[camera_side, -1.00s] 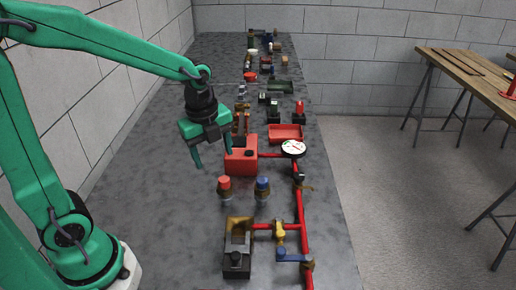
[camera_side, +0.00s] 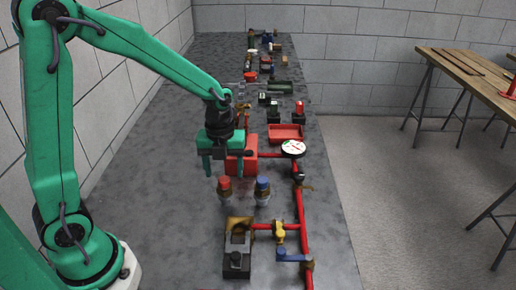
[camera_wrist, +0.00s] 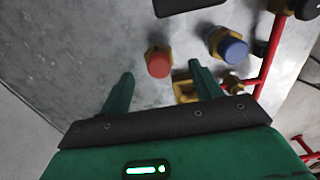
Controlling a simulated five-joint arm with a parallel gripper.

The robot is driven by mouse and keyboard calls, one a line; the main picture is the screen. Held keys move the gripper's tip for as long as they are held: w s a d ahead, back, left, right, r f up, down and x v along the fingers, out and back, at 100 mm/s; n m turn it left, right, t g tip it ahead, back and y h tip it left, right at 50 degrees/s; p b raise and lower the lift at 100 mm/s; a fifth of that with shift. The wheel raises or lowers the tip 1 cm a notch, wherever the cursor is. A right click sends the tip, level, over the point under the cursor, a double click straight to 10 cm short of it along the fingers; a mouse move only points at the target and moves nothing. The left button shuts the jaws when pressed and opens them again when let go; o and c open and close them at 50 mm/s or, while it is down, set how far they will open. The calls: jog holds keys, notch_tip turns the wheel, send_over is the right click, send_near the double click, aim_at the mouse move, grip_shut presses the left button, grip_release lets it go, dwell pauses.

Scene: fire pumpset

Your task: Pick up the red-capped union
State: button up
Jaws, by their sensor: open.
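The red-capped union (camera_side: 225,188) stands upright on the grey bench, with a brass body under its red cap. A blue-capped union (camera_side: 263,188) stands just to its right. My gripper (camera_side: 228,172) is open and empty, pointing down behind and above the two unions, in front of the red box. In the wrist view the red-capped union (camera_wrist: 158,63) lies beyond my open fingertips (camera_wrist: 160,80), between their lines, and the blue-capped union (camera_wrist: 230,47) is beyond the right finger. My gripper does not touch the red-capped union.
A red box (camera_side: 250,150) stands behind the gripper. Red piping (camera_side: 301,205) with a white gauge (camera_side: 293,149) runs along the right. A black vise-like block (camera_side: 238,262) is in front. The bench left of the unions is clear.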

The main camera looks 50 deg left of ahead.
aim_at(224, 179)
jog(key=shift+f, duration=0.45)
jog(key=shift+s+f, duration=0.15)
jog(key=shift+f, duration=2.45)
grip_shut()
jog(key=shift+r, duration=0.15)
